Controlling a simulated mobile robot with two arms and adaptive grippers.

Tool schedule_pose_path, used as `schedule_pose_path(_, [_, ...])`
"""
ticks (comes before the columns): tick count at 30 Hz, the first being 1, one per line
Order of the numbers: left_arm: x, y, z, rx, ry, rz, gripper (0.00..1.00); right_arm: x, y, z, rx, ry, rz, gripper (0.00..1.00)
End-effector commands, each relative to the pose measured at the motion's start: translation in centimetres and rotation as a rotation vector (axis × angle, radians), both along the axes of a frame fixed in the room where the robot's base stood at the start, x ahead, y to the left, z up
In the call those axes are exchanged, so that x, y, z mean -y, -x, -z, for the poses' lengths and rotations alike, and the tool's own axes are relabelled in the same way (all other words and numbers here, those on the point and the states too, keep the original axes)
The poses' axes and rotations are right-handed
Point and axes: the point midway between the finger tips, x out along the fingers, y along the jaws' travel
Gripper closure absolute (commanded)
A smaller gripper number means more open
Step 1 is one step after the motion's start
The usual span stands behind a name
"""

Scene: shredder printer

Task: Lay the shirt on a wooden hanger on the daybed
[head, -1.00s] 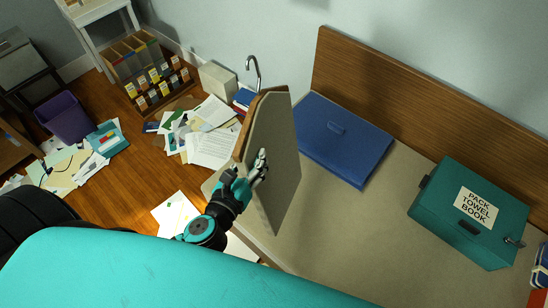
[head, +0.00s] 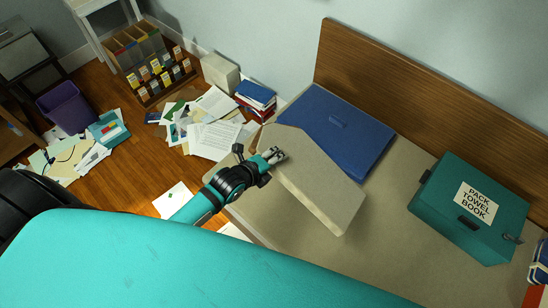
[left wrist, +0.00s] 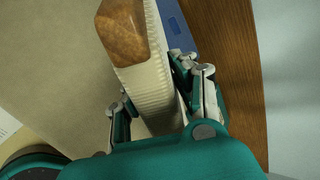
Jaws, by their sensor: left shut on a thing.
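The shirt on a wooden hanger (head: 318,182) is a stiff, flat beige piece. It is tilted toward flat over the left part of the daybed (head: 400,240), overlapping the lower edge of a blue case in the head view. I cannot tell whether it touches the daybed. My left gripper (head: 274,155) is shut on its left edge. In the left wrist view, the fingers (left wrist: 152,84) sit on both sides of the ribbed shirt, and a brown wooden hanger end (left wrist: 122,32) shows beyond. The hanger's hook is hidden. My right gripper is not in view.
The blue case (head: 335,125) lies against the wooden backrest (head: 420,100). A teal box (head: 475,205) labelled "PACK TOWEL BOOK" stands farther right on the daybed. Bare seat lies between them. Papers (head: 210,130) and a purple bin (head: 68,110) are on the floor at left.

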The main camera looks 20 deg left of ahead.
Motion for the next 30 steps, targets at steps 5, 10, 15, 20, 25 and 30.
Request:
schedule_pose_path(5, [0.0, 0.0, -0.1, 0.002, 0.000, 0.000, 1.00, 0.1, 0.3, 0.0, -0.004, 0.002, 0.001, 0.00])
schedule_pose_path(10, [0.0, 0.0, -0.2, 0.002, 0.000, 0.000, 1.00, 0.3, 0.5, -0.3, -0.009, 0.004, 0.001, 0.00])
schedule_pose_path(15, [0.0, 0.0, 0.9, 0.003, 0.000, -0.001, 1.00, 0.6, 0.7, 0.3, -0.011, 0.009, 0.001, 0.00])
schedule_pose_path(20, [0.0, 0.0, 2.4, 0.003, 0.000, -0.001, 1.00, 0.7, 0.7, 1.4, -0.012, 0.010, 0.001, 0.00])
schedule_pose_path(25, [0.0, 0.0, 3.9, 0.005, 0.000, 0.000, 1.00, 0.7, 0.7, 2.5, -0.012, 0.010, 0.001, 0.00])
schedule_pose_path(30, [0.0, 0.0, 5.5, 0.003, 0.000, -0.001, 1.00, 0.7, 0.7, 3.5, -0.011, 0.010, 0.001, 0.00])
